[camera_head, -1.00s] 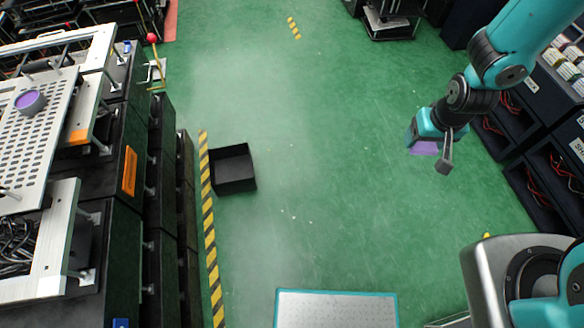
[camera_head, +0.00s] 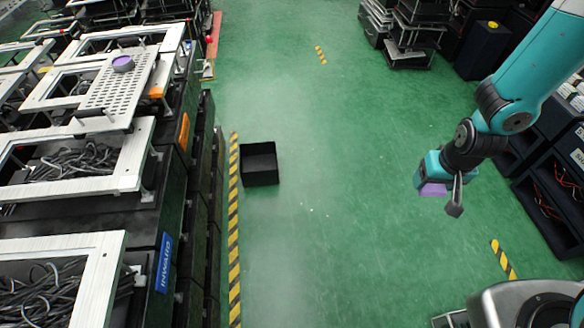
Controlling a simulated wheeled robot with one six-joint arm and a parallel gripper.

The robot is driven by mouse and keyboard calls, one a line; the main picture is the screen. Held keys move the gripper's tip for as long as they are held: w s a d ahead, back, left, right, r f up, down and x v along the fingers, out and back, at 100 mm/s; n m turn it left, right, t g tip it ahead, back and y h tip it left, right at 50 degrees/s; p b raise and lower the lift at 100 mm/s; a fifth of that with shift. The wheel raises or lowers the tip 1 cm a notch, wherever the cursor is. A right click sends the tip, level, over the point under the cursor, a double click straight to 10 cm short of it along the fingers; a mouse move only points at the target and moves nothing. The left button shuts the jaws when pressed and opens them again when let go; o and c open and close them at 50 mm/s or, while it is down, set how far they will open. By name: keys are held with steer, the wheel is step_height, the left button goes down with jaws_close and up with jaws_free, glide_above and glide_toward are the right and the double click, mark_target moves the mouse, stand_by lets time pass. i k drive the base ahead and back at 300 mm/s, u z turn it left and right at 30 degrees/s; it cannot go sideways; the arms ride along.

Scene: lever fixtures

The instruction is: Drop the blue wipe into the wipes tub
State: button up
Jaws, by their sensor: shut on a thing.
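My gripper (camera_head: 446,196) hangs over the green floor at the right, at the end of my teal and black arm. A flat purple-blue piece (camera_head: 432,189), likely the blue wipe, shows under it, and my gripper is shut on it. The fingers are partly hidden. A black open-topped box (camera_head: 260,167), likely the wipes tub, stands on the floor left of centre beside the striped line. My gripper is well to the right of it and apart from it. The inside of the box looks dark and empty.
Black benches with white frames (camera_head: 137,168) and cables line the left side. A round purple-topped piece (camera_head: 123,64) sits on a perforated plate (camera_head: 112,95). Dark shelving (camera_head: 550,190) stands at the right. The floor (camera_head: 340,230) between is clear.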

mark_target(263, 167)
steer(key=u, duration=0.7)
steer(key=i, duration=1)
